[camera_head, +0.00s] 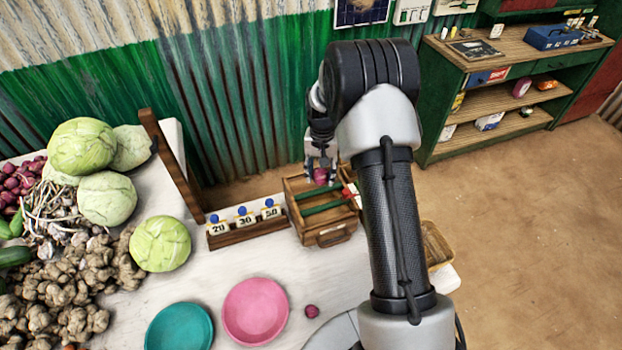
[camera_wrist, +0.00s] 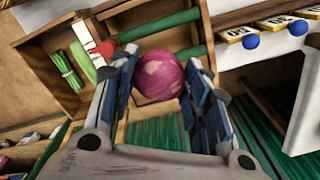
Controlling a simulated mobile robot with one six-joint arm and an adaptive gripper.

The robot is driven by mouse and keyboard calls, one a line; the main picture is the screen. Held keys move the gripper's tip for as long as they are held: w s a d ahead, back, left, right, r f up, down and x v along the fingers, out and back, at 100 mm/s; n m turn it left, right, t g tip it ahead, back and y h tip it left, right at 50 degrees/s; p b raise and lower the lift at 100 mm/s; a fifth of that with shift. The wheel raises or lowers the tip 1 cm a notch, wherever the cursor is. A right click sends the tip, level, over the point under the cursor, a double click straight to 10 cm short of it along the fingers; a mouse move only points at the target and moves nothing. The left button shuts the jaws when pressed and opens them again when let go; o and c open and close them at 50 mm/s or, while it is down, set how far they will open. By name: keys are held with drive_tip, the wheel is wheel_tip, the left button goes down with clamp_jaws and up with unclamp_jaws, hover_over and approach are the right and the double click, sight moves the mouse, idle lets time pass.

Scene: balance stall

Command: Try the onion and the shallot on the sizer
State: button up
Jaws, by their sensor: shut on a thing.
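My gripper (camera_head: 322,164) is shut on a round purple-red onion (camera_head: 321,176). In the wrist view the onion (camera_wrist: 160,76) sits between the two fingers (camera_wrist: 165,80). It is over the back of a wooden box with green bars (camera_head: 324,209), which looks like the sizer; I cannot tell whether the onion touches the bars. The bars also show behind it in the wrist view (camera_wrist: 172,22). A smaller dark red bulb, seemingly the shallot (camera_head: 312,311), lies on the white table right of the pink plate.
A wooden strip with 20, 30 and 50 tags (camera_head: 246,221) stands left of the box. A pink plate (camera_head: 256,311) and a teal plate (camera_head: 180,328) lie in front. Cabbages (camera_head: 160,243) and ginger (camera_head: 80,286) crowd the left. A green shelf (camera_head: 520,90) stands behind right.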

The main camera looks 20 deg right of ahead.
drive_tip(key=shift+w+d+f, duration=0.15)
drive_tip(key=shift+f, duration=0.15)
wheel_tip(320, 180, down, 8)
drive_tip(key=b, duration=0.5)
drive_tip(key=shift+f, duration=0.15)
idle(0.3)
idle(0.4)
drive_tip(key=o, duration=1.1)
drive_tip(key=shift+o, duration=0.5)
drive_tip(key=o, duration=0.5)
drive_tip(key=shift+r+p, duration=1.95)
drive_tip(key=shift+r, duration=1.6)
